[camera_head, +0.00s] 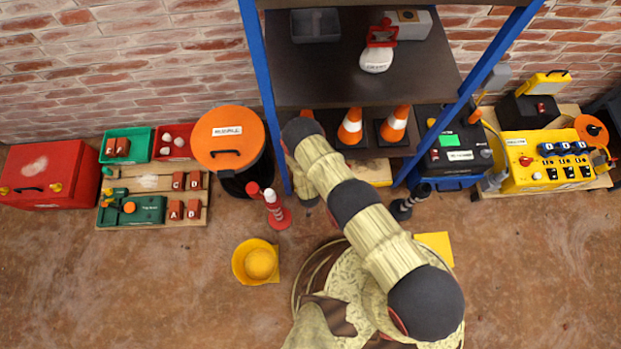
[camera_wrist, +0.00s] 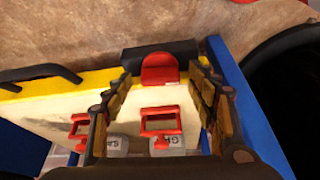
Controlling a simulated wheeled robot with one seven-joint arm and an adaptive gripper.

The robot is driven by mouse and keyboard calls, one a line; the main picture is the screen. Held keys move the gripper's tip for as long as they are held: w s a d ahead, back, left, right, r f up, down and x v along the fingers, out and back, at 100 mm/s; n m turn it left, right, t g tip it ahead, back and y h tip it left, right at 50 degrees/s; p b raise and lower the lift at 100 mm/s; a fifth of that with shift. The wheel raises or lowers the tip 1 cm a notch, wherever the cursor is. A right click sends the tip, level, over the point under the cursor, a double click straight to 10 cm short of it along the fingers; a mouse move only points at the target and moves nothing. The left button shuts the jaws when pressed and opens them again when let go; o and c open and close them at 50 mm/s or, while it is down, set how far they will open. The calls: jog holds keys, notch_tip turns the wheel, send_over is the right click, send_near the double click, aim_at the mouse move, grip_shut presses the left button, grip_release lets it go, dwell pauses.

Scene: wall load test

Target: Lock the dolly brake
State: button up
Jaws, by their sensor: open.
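In the wrist view a pale dolly deck (camera_wrist: 50,118) with a yellow edge runs across the picture. A red brake tab (camera_wrist: 160,69) stands at its edge, in front of a black block (camera_wrist: 188,48). My gripper (camera_wrist: 163,75) is open, with one finger on each side of the tab in the picture; I see no contact. In the head view a pale board under the shelf (camera_head: 375,172) looks like the dolly; its brake is hidden. My arm covers most of my gripper there.
A blue post (camera_wrist: 240,100) is close on the right.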

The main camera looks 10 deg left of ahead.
jog(key=shift+w+f, duration=0.1)
jog(key=shift+f, duration=0.05)
jog(key=shift+c, duration=0.8)
jog(key=c, duration=1)
